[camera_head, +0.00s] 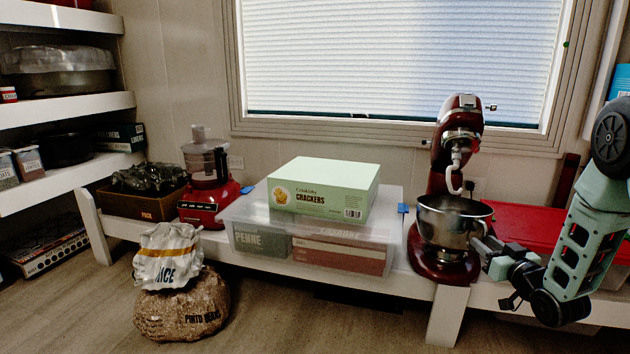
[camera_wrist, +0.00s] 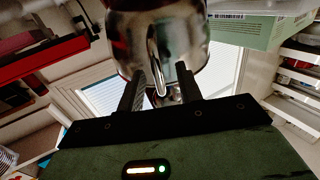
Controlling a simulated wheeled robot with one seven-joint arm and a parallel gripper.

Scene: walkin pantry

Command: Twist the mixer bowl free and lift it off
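The red stand mixer (camera_head: 437,182) stands on the low white bench, its dough hook (camera_head: 454,178) hanging over the bowl. The shiny metal mixer bowl (camera_head: 447,226) sits upright on the mixer's red base (camera_head: 440,268). It fills the top middle of the wrist view (camera_wrist: 155,35). My gripper (camera_head: 484,242) is at the bowl's right side in the head view. In the wrist view its dark fingers (camera_wrist: 160,88) stand on either side of the bowl's loop handle (camera_wrist: 157,78), with gaps visible between handle and fingers. How the bowl meets the base is hidden.
A clear bin (camera_head: 238,212) with a cracker box (camera_head: 325,188) on top stands left of the mixer. A red-lidded bin (camera_head: 530,225) is at the right, behind my arm. A window (camera_head: 400,60) is behind.

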